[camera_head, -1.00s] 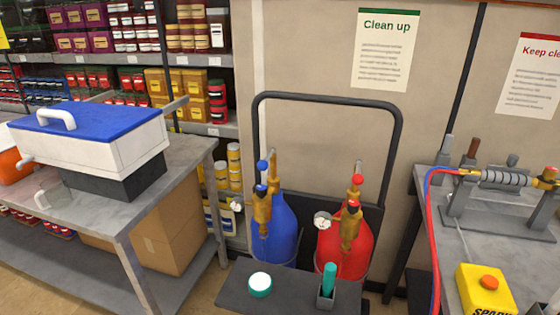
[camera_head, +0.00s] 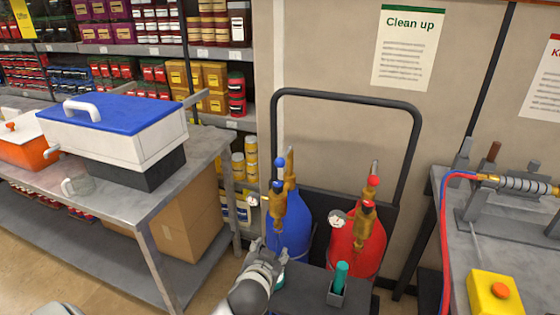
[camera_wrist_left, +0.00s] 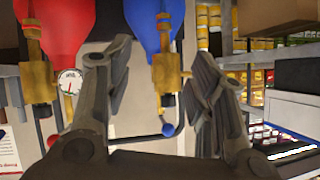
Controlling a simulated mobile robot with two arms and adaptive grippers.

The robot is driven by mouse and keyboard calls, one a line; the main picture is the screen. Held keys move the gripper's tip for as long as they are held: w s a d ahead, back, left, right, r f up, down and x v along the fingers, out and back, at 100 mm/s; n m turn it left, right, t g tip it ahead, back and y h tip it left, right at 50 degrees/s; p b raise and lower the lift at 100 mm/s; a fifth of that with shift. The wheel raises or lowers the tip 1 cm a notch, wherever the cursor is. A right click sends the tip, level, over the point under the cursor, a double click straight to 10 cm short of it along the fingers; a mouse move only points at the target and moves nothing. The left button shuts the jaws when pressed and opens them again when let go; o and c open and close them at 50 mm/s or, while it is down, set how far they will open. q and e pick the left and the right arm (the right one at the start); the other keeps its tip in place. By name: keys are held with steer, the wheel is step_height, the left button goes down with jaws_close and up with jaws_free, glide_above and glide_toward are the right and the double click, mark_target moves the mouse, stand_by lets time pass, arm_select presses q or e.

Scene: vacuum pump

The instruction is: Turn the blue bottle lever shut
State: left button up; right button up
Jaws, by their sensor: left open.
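The blue bottle (camera_head: 293,225) stands upright in a trolley beside the red bottle (camera_head: 345,250). A brass valve (camera_head: 278,212) sits on its front, with a blue knob (camera_head: 280,162) above and a smaller blue part below. My left gripper (camera_head: 266,246) is low in front of the blue bottle and hides its lower part. In the left wrist view, upside down, the open fingers (camera_wrist_left: 162,62) stand on either side of the brass valve (camera_wrist_left: 163,78), with the blue knob (camera_wrist_left: 168,130) nearer the palm. I cannot tell whether the fingers touch.
The trolley's dark handle (camera_head: 345,96) arches over both bottles. A dark plate with a green-topped holder (camera_head: 341,275) is in front. A grey table (camera_head: 150,212) with a blue-lidded box is at left, a workbench (camera_head: 455,262) at right.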

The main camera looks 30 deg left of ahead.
mark_target(279, 165)
arm_select(q)
steer(key=w+a+r+n+t+y, duration=0.1)
steer(key=w+a+r+t+y, duration=0.35)
steer(key=w+r, duration=0.8)
steer(key=shift+t+h, duration=0.55)
steer(key=shift+h, duration=0.4)
steer(key=w+a, duration=0.1)
steer(key=w, duration=0.1)
steer(key=w+a+r+p, duration=0.1)
steer(key=w+a, duration=0.1)
steer(key=w+a+p, duration=0.1)
steer(key=w, duration=0.1)
steer(key=shift+w+a+r, duration=0.2)
steer(key=shift+w+a, duration=0.05)
steer(key=shift+a, duration=0.15)
steer(key=shift+x, duration=0.85)
steer(key=shift+c, duration=0.2)
steer(key=shift+f, duration=0.1)
jaws_close()
